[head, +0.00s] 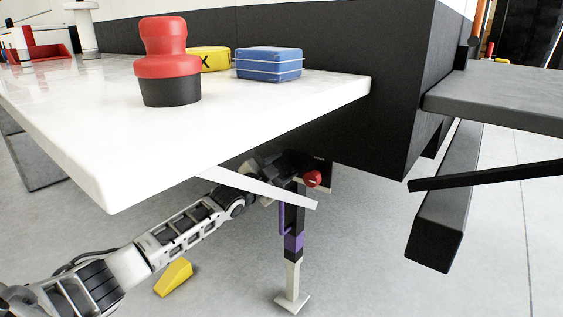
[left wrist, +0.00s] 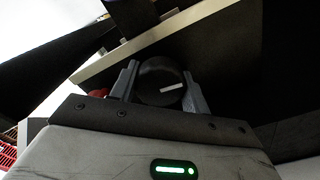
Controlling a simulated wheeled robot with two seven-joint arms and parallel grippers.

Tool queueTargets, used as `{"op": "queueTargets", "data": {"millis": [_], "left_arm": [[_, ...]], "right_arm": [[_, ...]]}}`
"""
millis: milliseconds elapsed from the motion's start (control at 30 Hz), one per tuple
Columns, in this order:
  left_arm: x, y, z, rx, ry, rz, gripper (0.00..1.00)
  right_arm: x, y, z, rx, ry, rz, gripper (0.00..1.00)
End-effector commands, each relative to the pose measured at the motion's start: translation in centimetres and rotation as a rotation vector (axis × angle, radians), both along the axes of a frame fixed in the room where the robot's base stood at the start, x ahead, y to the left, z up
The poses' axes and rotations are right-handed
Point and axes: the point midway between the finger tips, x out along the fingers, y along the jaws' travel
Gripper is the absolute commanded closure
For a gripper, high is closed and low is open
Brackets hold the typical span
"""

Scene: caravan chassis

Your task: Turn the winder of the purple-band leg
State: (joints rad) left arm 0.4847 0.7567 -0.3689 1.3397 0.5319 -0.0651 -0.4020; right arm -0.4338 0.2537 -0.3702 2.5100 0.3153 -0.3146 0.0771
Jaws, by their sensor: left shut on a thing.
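The purple-band leg (head: 293,243) stands upright under the white worktop, its pale foot plate on the floor. A red round knob (head: 312,179) shows by the leg's top. My left gripper (head: 288,164) reaches under the worktop to the top of the leg. In the left wrist view its two fingers (left wrist: 160,88) stand on either side of a dark round winder knob (left wrist: 158,75) with a white mark, and are shut on it. The mark lies nearly level, tilted slightly up to the right. In the head view the knob in the fingers cannot be made out. My right gripper is not in view.
The white worktop (head: 270,110) overhangs my left arm. It carries a red and black stamp-like object (head: 166,65), a blue case (head: 268,65) and a yellow item (head: 214,59). A yellow wedge (head: 174,278) lies on the floor. A dark beam (head: 437,225) stands right of the leg.

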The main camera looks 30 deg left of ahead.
Motion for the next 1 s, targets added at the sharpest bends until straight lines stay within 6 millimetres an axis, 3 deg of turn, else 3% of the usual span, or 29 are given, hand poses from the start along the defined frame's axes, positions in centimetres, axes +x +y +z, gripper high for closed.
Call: {"op": "queueTargets", "data": {"millis": [267,600,1000], "left_arm": [[0.0,-0.1,0.1,0.253,-0.017,-0.001,0.76],[0.0,-0.1,-0.1,0.486,-0.036,0.0,0.76],[0.0,-0.1,-0.2,0.589,-0.044,0.0,0.76]], "right_arm": [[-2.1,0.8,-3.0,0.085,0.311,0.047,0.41],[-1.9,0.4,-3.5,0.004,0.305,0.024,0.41],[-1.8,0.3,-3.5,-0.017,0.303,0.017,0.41]]}}
